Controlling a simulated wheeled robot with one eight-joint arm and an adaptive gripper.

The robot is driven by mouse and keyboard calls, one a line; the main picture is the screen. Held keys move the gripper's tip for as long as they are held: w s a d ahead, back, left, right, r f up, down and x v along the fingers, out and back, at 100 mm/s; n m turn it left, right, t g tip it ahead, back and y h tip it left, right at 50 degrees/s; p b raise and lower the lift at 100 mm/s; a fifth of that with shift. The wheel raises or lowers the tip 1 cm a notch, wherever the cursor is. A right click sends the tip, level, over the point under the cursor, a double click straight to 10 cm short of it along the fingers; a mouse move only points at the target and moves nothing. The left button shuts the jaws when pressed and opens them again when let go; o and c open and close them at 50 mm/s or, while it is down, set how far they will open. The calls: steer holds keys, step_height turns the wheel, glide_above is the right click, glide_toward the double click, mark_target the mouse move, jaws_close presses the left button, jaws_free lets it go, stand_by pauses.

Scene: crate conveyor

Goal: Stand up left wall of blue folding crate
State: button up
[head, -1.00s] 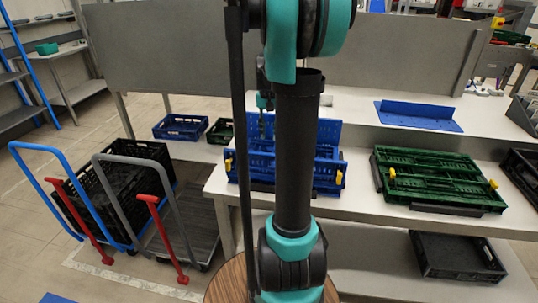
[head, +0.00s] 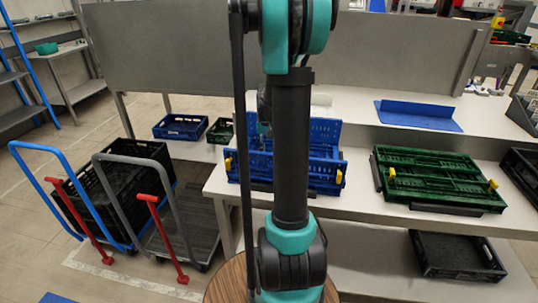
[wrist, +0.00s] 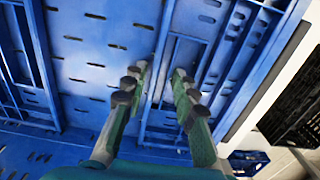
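The blue folding crate (head: 328,178) lies on the white table behind my arm, with yellow latches at its ends. Its far long wall (head: 325,132) stands up; the middle of the crate is hidden by my arm. In the head view my gripper is mostly hidden behind my arm, above the crate's left part. In the wrist view my gripper (wrist: 157,88) has its two dark-tipped fingers apart over blue crate panels (wrist: 95,60). A ribbed blue panel (wrist: 225,45) lies to the right of the fingers. I cannot tell whether the fingertips touch a panel.
A folded green crate (head: 430,175) lies to the right on the table, with a black crate (head: 520,168) beyond it. A blue sheet (head: 418,115) lies on the raised shelf behind. Trolleys (head: 185,215) stand on the floor at left.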

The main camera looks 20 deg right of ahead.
jaws_close()
steer(key=shift+r, duration=0.1)
